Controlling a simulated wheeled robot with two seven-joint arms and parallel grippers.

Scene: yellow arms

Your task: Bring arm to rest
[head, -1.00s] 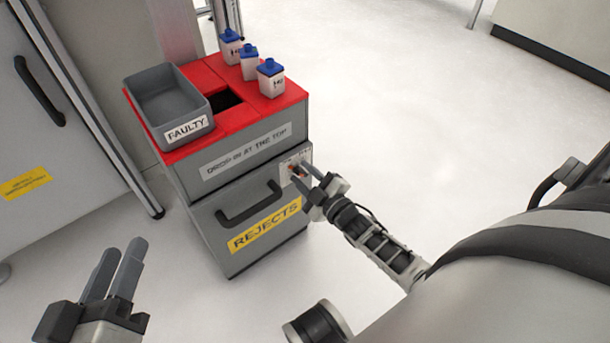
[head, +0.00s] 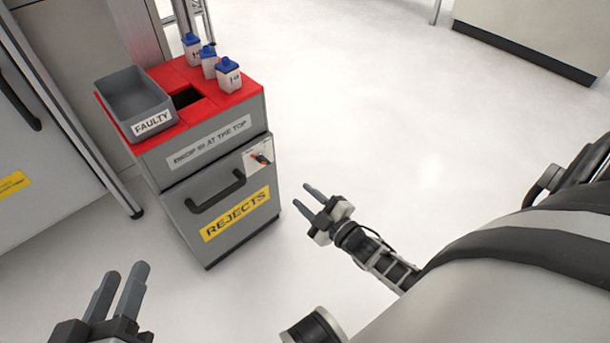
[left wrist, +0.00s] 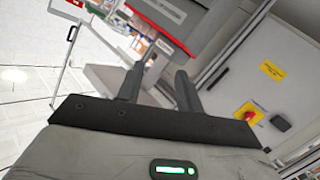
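My right gripper (head: 310,200) is to the right of the rejects cabinet, over bare floor. Its fingers are apart with nothing between them, and it touches nothing. My left gripper (head: 116,292) is at the lower left of the head view, in front of the cabinet and apart from it. Its two fingers stand apart and empty; they also show in the left wrist view (left wrist: 157,88). The grey rejects cabinet (head: 190,232) has a red top and a closed drawer with a black handle.
On the cabinet top are a grey tray (head: 112,112) marked FAULTY, a dark square opening (head: 186,98) and three white bottles with blue caps (head: 229,80). A grey door (head: 32,170) stands at the left. The floor to the right of the cabinet is clear.

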